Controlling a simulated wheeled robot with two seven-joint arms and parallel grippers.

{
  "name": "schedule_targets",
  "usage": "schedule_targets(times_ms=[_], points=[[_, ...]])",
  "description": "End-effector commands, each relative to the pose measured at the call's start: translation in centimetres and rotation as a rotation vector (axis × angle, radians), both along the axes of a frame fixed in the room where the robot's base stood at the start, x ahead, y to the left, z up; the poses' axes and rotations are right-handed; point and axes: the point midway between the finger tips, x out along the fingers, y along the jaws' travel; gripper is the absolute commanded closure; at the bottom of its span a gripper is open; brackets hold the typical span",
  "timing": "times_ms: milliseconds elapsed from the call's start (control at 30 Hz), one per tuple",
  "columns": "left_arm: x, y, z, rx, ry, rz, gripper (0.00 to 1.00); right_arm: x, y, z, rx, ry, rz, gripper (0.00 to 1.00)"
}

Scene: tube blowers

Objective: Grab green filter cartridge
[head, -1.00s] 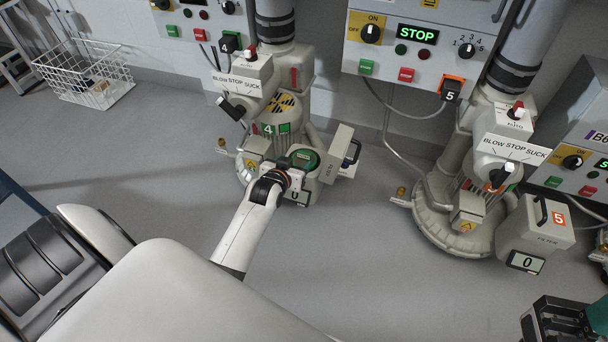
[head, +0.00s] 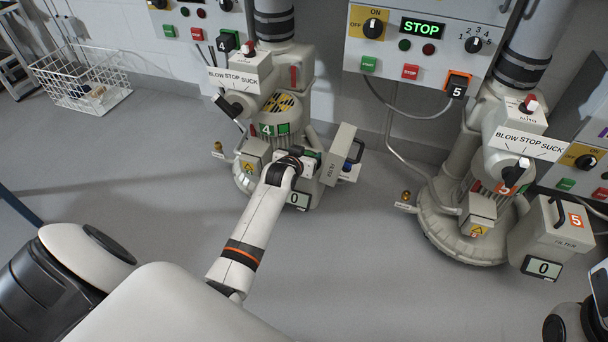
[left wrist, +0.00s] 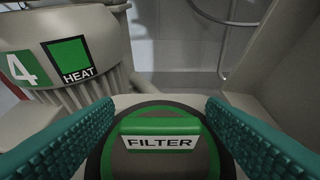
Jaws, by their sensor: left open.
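The green filter cartridge (left wrist: 160,143) fills the lower middle of the left wrist view. It is a dark disc with a green ring and a raised green handle labelled FILTER. It sits in the filter housing of blower 4. My left gripper (left wrist: 160,106) is open, its teal ridged fingers on both sides of the handle, with gaps visible between fingers and handle. In the head view the left gripper (head: 308,161) is at the housing and hides most of the cartridge. My right gripper is not in view; only part of my right arm shows at the lower right.
The open filter cover (head: 340,156) stands just right of my left gripper. Blower 4's body (head: 270,128) rises behind it. Blower 5 (head: 465,225) with its closed filter box (head: 553,232) stands at right. A white wire basket (head: 80,80) is at upper left. The floor between is clear.

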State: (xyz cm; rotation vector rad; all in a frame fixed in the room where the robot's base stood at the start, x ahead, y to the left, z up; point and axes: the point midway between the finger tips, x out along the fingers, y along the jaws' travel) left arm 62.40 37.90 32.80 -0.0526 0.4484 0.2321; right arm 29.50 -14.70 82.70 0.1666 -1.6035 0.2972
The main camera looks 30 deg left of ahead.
Motion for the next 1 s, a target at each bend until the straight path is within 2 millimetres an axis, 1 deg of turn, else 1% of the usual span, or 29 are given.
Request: schedule_targets(times_ms=[100,133,367,400,467,500,533,833,967,1000], points=[[0.0,0.0,0.1,0.000,0.000,0.000,0.35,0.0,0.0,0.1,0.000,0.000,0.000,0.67],[0.0,0.0,0.1,0.000,0.000,0.000,0.38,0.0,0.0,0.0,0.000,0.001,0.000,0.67],[0.0,0.0,0.0,0.000,0.000,0.000,0.75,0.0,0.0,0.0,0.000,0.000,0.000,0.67],[0.0,0.0,0.0,0.000,0.000,0.000,0.82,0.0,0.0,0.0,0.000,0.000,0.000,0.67],[0.0,0.0,0.0,0.000,0.000,0.000,0.92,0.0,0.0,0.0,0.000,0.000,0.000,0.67],[0.0,0.0,0.0,0.000,0.000,0.000,0.98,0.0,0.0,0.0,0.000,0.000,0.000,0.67],[0.0,0.0,0.1,0.000,-0.002,0.000,1.00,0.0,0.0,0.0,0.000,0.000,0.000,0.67],[0.0,0.0,0.4,0.000,-0.002,0.000,1.00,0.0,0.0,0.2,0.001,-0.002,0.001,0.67],[0.0,0.0,1.4,0.001,-0.003,0.000,1.00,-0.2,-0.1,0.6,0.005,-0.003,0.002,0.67],[0.0,0.0,1.9,0.001,-0.003,0.000,1.00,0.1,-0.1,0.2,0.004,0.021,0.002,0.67]])
